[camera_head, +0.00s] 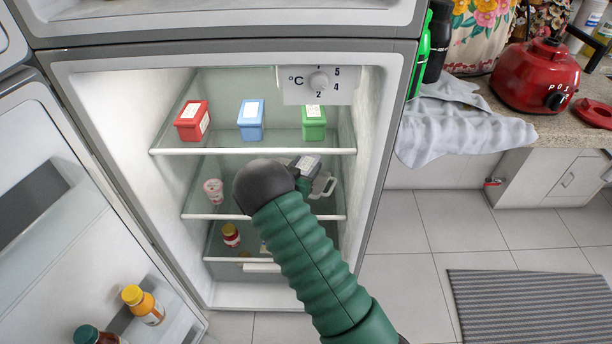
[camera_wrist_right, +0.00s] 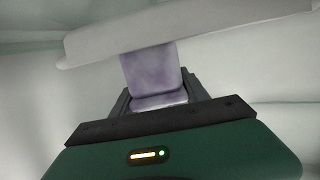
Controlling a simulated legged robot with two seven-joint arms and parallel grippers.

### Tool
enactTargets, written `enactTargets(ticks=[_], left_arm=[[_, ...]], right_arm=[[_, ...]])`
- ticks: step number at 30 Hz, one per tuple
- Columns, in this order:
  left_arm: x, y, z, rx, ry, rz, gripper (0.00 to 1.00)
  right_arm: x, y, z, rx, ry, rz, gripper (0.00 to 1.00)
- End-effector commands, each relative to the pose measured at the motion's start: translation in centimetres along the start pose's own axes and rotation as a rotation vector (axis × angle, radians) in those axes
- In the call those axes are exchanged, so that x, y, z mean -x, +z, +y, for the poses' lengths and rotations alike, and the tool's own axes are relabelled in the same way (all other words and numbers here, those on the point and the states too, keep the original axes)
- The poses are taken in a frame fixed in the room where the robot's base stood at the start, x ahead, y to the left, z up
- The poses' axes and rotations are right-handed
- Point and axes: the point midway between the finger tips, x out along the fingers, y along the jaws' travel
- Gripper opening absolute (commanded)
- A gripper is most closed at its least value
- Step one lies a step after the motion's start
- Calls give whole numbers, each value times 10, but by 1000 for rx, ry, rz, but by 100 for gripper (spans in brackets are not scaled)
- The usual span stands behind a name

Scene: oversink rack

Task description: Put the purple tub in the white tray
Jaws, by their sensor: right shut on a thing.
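The purple tub (camera_wrist_right: 152,72) shows in the right wrist view between the dark fingers of my right gripper (camera_wrist_right: 155,100), which is shut on it. A pale bar crosses the tub's far end there; I cannot tell whether it touches the tub. In the head view my right arm reaches into the open fridge at the middle shelf, and its wrist hides most of the right gripper (camera_head: 310,178) and the tub. I cannot clearly make out the white tray. My left gripper is not in view.
Red (camera_head: 192,121), blue (camera_head: 251,120) and green (camera_head: 313,123) tubs stand on the fridge's top shelf. A small cup (camera_head: 213,191) stands on the middle shelf, left of my arm. A jar (camera_head: 231,235) stands below. The open door (camera_head: 60,230) bounds the left.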

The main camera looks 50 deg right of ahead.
Motion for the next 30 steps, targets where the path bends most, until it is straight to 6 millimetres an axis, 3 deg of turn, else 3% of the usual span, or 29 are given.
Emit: enactTargets(ticks=[1,2,8,9,13,23,26,30], left_arm=[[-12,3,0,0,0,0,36],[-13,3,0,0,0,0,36],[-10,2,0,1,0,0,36],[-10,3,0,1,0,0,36],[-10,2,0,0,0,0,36],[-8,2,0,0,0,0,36],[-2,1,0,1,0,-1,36],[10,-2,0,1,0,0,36]], right_arm=[[-1,21,0,3,-2,-15,0],[-2,25,0,3,-2,-16,0],[-2,25,0,3,-2,-18,0],[-2,26,0,3,-2,-19,58],[-2,24,0,2,-2,-17,74],[2,22,0,1,-2,-16,74],[15,21,-1,1,-4,-17,74],[50,18,-1,3,-5,-17,74]])
